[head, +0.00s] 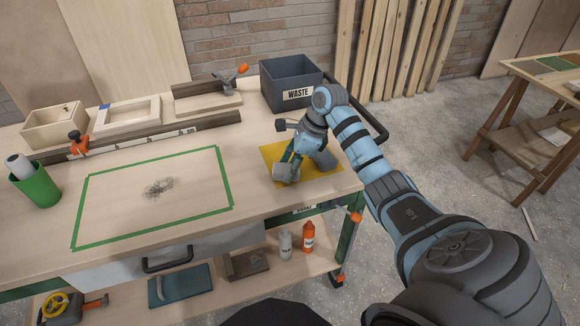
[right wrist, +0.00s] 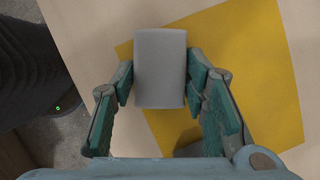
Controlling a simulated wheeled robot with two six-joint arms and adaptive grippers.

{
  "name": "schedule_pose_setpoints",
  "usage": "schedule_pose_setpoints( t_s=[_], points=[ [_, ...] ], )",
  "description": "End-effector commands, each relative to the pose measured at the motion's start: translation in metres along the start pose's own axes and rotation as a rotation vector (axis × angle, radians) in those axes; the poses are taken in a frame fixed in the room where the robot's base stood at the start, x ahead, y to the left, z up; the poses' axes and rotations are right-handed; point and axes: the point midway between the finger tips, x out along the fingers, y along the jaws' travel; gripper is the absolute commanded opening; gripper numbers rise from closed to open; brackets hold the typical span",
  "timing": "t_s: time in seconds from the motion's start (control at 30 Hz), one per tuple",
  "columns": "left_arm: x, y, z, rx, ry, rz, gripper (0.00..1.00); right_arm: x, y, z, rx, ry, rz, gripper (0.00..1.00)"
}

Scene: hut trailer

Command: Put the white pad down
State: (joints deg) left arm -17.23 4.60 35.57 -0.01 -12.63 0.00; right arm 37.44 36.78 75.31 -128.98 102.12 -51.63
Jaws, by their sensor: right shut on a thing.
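The white pad (right wrist: 160,68) looks pale grey and sits between the two fingers of my right gripper (right wrist: 160,88), which is shut on its sides. In the head view the pad (head: 285,173) is at the front left part of the yellow sheet (head: 335,177), with my right gripper (head: 290,160) over it. The sheet also fills much of the right wrist view (right wrist: 255,60). The pad overlaps the sheet's edge from above. I cannot tell whether it touches the surface. My left gripper is not in view.
A dark waste bin (head: 290,85) stands behind my right gripper at the bench's back. A green tape rectangle (head: 232,185) around a dark smudge (head: 160,187) lies to the left. A green cup (head: 38,188) stands at far left. The bench's front edge is close to the pad.

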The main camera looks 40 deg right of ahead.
Motion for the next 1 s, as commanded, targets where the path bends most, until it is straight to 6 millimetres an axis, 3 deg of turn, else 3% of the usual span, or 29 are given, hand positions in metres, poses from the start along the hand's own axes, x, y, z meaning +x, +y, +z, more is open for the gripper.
schedule_pose_setpoints(
  t_s=[0.13,0.17,0.3,0.67,0.77,1.0],
  points=[
    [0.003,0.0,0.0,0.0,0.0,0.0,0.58,0.003,0.0,-0.001,0.0,0.0,0.0,0.18],
    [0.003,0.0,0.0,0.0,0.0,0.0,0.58,0.003,0.0,-0.001,0.0,0.0,0.0,0.42],
    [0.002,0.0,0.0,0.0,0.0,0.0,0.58,0.002,0.0,-0.001,0.0,0.0,0.0,0.61],
    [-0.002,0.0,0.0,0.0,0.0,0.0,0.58,-0.006,-0.001,0.001,0.0,0.0,-0.002,0.61],
    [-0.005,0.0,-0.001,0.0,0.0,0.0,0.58,-0.026,-0.001,0.001,-0.001,0.0,-0.004,0.61],
    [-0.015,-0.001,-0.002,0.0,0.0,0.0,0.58,-0.093,-0.001,0.001,0.0,0.001,-0.004,0.61]
  ],
)
